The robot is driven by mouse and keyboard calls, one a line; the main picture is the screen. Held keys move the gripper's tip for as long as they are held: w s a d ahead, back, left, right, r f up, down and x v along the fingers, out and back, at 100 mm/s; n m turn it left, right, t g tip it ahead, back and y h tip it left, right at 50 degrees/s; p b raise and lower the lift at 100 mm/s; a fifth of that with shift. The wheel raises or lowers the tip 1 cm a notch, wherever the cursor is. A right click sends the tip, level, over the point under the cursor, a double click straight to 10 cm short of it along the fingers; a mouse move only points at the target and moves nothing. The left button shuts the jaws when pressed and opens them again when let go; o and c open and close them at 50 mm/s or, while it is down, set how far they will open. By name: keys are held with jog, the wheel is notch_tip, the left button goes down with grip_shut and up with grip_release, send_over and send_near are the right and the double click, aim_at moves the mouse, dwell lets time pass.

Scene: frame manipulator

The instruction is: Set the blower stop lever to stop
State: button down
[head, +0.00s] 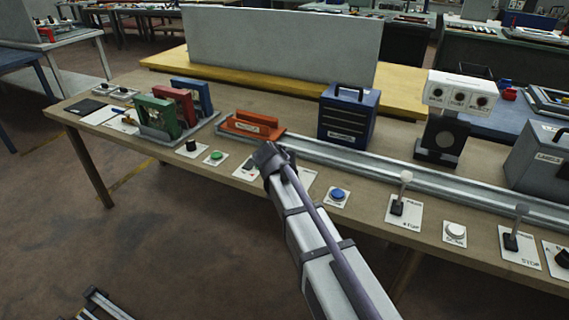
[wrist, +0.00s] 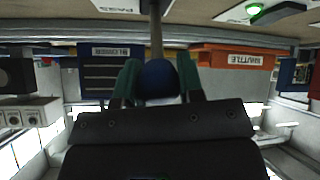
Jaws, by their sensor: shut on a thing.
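My gripper (wrist: 160,85) is shut on the blue knob (wrist: 160,72) of a lever, with one green finger on each side. The lever's shaft (wrist: 156,32) runs from the knob to a white plate (wrist: 122,6), in an upside-down wrist view. The plate's lettering appears to read PASS. In the head view my gripper (head: 268,158) is over the front of the bench, and the held lever is hidden. Two other levers stand to the right: one with a white knob (head: 405,177) and one with a grey knob (head: 521,210). Both have plates lettered STOP.
A blue box (head: 348,115), labelled BLOWER in the wrist view, stands behind the metal rail (head: 375,165). An orange block (head: 248,125) sits left of my gripper. A green button (head: 215,155), a blue button (head: 337,194) and a white button (head: 455,230) line the front edge.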

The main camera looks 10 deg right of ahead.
jog(key=c, duration=0.8)
grip_release()
jog(key=shift+s, duration=0.1)
jog(key=shift+r, duration=0.1)
jog(key=p+v, duration=0.7)
jog(key=v, duration=0.3)
jog(key=shift+s+a+r, duration=0.15)
jog(key=shift+s+r, duration=0.1)
